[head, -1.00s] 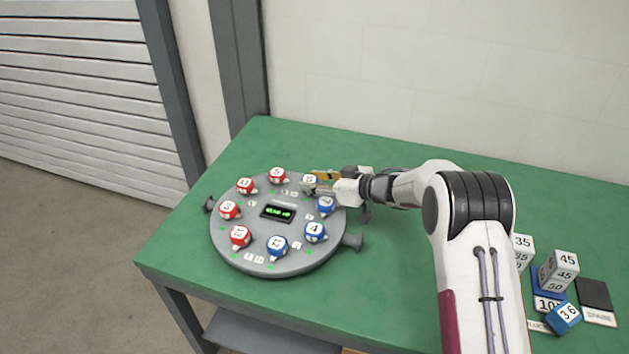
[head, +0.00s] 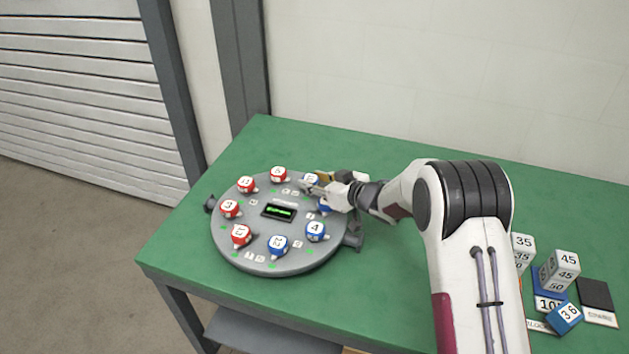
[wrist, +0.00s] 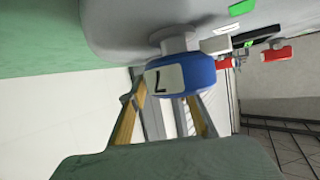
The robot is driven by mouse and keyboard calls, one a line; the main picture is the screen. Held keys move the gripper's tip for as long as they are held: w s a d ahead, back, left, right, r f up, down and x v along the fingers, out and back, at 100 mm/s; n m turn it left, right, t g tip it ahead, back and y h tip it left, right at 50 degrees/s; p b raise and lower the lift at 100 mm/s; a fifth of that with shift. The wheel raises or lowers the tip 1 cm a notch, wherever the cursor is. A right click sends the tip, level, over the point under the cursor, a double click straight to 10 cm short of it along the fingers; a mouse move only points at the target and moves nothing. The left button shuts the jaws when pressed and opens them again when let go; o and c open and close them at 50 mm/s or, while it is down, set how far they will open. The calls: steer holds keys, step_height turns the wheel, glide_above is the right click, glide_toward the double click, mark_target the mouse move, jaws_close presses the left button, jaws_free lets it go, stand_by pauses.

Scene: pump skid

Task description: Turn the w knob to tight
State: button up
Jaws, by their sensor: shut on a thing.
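A round grey panel (head: 262,258) with a ring of red and blue knobs lies on the green table. My gripper (head: 314,186) is at the panel's upper right edge. In the wrist view a blue knob (wrist: 198,76) with a white label sits between my two tan-lined fingers (wrist: 165,100), which are shut on it. Its label shows one dark mark, like an L or a 7 from this angle. In the head view my gripper partly covers the blue knobs there. I cannot make out a w on any knob. A small green display (head: 278,211) is lit at the panel's centre; its text is too small to read.
Other knobs stand close by, such as a red one (head: 278,174) to the left and the blue 4 knob (head: 315,231) below. Numbered blocks (head: 562,270) and a dark plate (head: 596,294) lie at the table's right. The table behind the panel is clear.

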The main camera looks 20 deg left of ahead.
steer(key=shift+a+r, duration=0.1)
steer(key=shift+r, duration=0.15)
steer(key=o, duration=1.1)
steer(key=shift+o, duration=0.2)
steer(key=shift+f, duration=0.1)
steer(key=shift+d, duration=0.2)
steer(key=shift+v, duration=5.9)
